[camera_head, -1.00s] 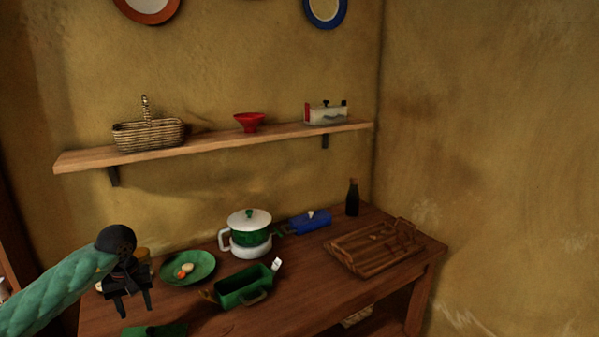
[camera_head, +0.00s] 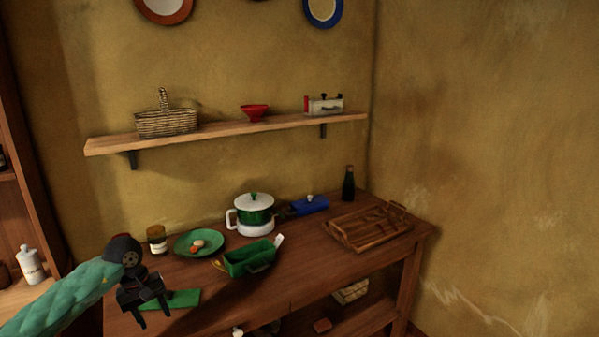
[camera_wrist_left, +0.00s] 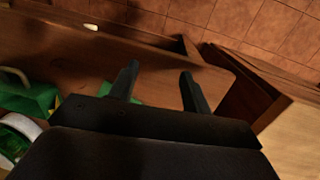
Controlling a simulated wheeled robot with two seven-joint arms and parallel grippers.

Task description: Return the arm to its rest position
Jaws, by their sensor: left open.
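My left gripper (camera_head: 153,308) is at the lower left of the head view, near the table's left end, beside a green cloth (camera_head: 178,299). Its two fingers are apart with nothing between them. In the left wrist view, the open fingers (camera_wrist_left: 158,85) show over the bare wooden table (camera_wrist_left: 60,48) and its edge. The green arm behind it is mine. My right gripper does not show.
The table (camera_head: 300,274) holds a green plate (camera_head: 184,245) with food, a jar (camera_head: 157,240), a green container (camera_head: 238,268), a lidded pot (camera_head: 254,210), a blue dish (camera_head: 310,205), a dark bottle (camera_head: 348,186) and a wooden tray (camera_head: 345,238). A shelf (camera_head: 220,134) is above.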

